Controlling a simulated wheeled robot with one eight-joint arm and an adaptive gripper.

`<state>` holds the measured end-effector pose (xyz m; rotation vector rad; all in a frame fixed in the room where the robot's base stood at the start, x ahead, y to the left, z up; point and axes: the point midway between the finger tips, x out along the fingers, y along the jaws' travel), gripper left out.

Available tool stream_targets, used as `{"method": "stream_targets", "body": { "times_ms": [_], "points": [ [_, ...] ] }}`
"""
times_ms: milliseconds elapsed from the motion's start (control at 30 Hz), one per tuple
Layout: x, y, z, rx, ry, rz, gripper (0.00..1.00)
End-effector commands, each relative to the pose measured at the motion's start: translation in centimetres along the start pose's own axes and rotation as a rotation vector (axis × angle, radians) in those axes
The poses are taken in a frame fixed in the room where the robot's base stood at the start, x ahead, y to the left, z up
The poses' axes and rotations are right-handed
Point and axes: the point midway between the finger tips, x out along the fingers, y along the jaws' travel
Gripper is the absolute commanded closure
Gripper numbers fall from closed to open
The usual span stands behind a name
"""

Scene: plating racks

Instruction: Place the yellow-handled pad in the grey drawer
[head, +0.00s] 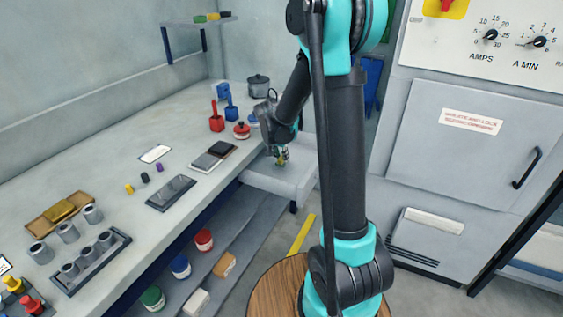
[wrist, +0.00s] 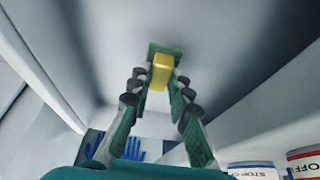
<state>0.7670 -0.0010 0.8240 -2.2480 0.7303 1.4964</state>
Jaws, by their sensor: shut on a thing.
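The yellow-handled pad has a yellow block handle (wrist: 161,72) and a dark green pad (wrist: 166,47) in the wrist view. My gripper (wrist: 163,82) is shut on its handle. In the head view my gripper (head: 281,149) points down over the open grey drawer (head: 283,184), with the small yellow-handled pad (head: 282,160) at its tip. The drawer is pulled out at the bench's far right end. In the wrist view the pale grey drawer floor (wrist: 215,55) lies beneath the pad. I cannot tell whether the pad touches the floor.
A red-handled tool (head: 216,122), a blue-handled tool (head: 223,91), a red-lidded tin (head: 241,131) and a dark pot (head: 258,86) stand on the bench near the drawer. Dark flat plates (head: 207,160) lie nearer. A lower shelf (head: 213,258) holds several tins.

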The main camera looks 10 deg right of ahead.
Motion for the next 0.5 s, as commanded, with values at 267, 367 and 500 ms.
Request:
{"method": "stream_targets", "body": {
  "times_ms": [267,367,500],
  "points": [
    [2.5,0.0,1.0,0.000,0.000,0.000,1.00],
    [2.5,0.0,1.0,0.000,0.000,0.000,1.00],
    [2.5,0.0,1.0,0.000,0.000,0.000,1.00]
  ]
}}
